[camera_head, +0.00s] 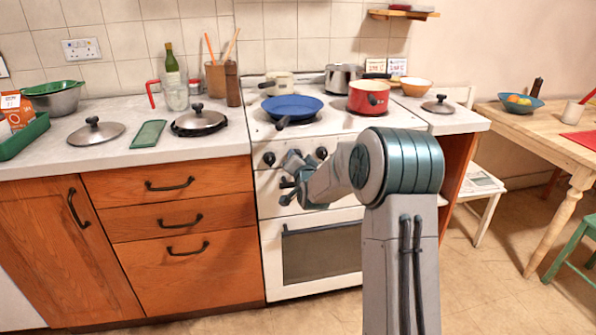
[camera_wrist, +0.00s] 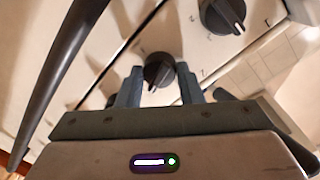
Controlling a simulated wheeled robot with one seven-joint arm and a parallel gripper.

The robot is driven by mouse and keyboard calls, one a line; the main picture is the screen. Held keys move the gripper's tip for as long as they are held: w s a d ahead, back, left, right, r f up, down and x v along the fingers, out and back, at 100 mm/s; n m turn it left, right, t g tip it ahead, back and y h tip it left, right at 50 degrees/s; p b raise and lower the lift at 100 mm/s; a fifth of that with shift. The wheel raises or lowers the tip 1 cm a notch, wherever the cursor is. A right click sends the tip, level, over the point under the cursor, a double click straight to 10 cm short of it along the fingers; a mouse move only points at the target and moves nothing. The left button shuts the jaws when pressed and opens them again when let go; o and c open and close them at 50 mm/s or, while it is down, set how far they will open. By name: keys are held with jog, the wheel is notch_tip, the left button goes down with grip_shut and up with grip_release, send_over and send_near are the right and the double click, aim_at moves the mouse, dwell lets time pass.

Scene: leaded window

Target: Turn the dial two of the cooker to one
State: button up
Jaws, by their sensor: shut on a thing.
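The white cooker (camera_head: 312,225) stands in the middle of the head view, with black dials along its front panel. My gripper (camera_head: 290,182) is at that panel, just right of the leftmost dial (camera_head: 269,159). Another dial (camera_head: 321,153) shows to the right of my gripper. In the wrist view, a black dial (camera_wrist: 158,70) sits between my two fingertips, and my gripper is shut on it. A second dial (camera_wrist: 222,15) with a pale pointer mark is apart from the fingers at upper right. My gripper hides the held dial in the head view.
The oven door handle (camera_head: 322,226) runs below the dials and is the dark bar (camera_wrist: 62,75) at left in the wrist view. A blue pan (camera_head: 292,107) and a red pot (camera_head: 368,97) stand on the hob. Drawers (camera_head: 170,215) are to the left.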

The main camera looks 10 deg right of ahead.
jog(key=shift+f+n+b, duration=0.1)
jog(key=shift+n+b, duration=1.15)
jog(key=shift+n, duration=0.05)
jog(key=o, duration=1)
jog(key=s, duration=0.9)
jog(key=s+r, duration=0.1)
jog(key=s, duration=0.3)
jog(key=shift+s+a, duration=0.3)
jog(key=shift+s, duration=0.1)
jog(key=shift+r, duration=0.1)
